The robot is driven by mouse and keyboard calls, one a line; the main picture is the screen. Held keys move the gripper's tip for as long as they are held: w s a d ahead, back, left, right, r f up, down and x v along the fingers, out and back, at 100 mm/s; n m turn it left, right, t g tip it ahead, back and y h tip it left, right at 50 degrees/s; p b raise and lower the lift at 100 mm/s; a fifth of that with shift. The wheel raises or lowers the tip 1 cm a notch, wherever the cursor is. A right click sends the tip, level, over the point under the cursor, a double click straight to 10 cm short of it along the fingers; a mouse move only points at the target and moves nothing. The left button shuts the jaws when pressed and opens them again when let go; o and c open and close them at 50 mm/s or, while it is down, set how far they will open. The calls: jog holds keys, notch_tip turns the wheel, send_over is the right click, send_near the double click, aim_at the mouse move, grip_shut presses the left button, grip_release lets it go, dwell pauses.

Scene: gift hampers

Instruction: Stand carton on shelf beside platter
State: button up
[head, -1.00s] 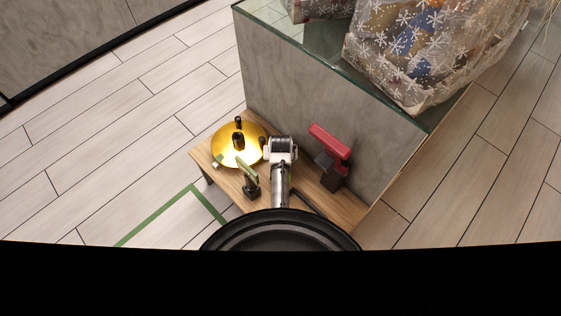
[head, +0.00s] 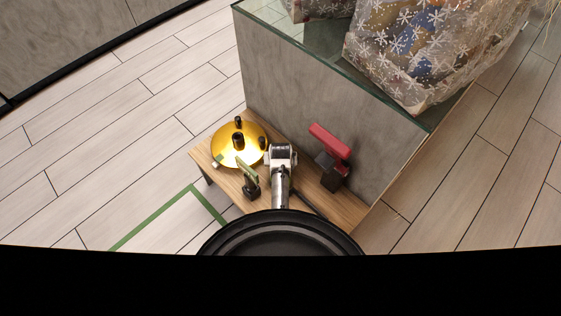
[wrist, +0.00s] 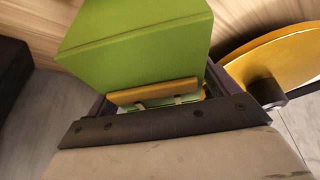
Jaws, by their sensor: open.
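The green carton (wrist: 140,45) fills the upper middle of the wrist view, close in front of my gripper (wrist: 160,97). My jaws are open, with their fingers near the carton's lower end; whether they touch it I cannot tell. The golden round platter (head: 229,152) lies on the wooden shelf (head: 352,209) in the head view, and its edge (wrist: 282,58) shows at the right of the wrist view, apart from the carton. A small green shape (head: 247,173) over a dark part shows just below the platter. My arm hides part of the shelf.
A red-topped item on a dark base (head: 329,143) stands on the shelf's right side. A grey glass-topped counter (head: 300,90) rises behind the shelf, carrying snowflake-patterned wrapped hampers (head: 410,50). A green line (head: 150,216) marks the floor at left.

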jog(key=p+v, duration=0.1)
jog(key=v, duration=1.1)
jog(key=shift+r, duration=0.15)
